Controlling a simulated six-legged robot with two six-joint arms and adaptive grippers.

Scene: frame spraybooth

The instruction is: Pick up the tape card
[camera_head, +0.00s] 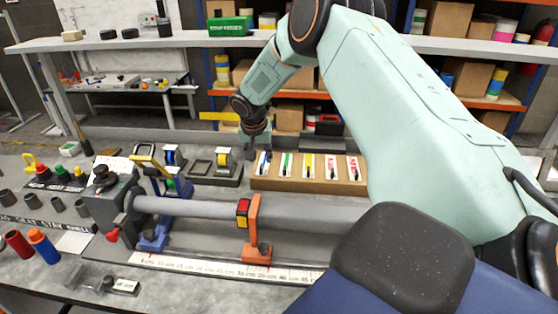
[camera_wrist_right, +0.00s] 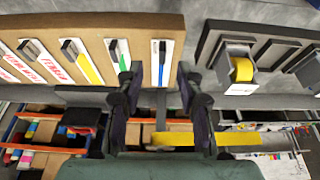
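A row of white cards with coloured stripes stands in a tan wooden rack (camera_head: 309,186) on the bench. The leftmost is the blue-striped card (camera_head: 263,164); green, yellow and red ones follow to the right. I cannot tell which of them the task calls the tape card. My right gripper (camera_head: 256,148) hangs down just above and behind the blue-striped card. In the right wrist view the gripper (camera_wrist_right: 160,98) has its two dark fingers apart, and the blue-striped card (camera_wrist_right: 162,64) shows in line with the gap between them. Nothing is visibly held. My left gripper is not in view.
A tape roll in a dark holder (camera_head: 223,158) stands left of the rack. In front lies a long grey tube (camera_head: 190,207) with an orange clamp (camera_head: 252,231). A shelf (camera_head: 160,42) runs across behind the bench. My right arm hides the area right of the rack.

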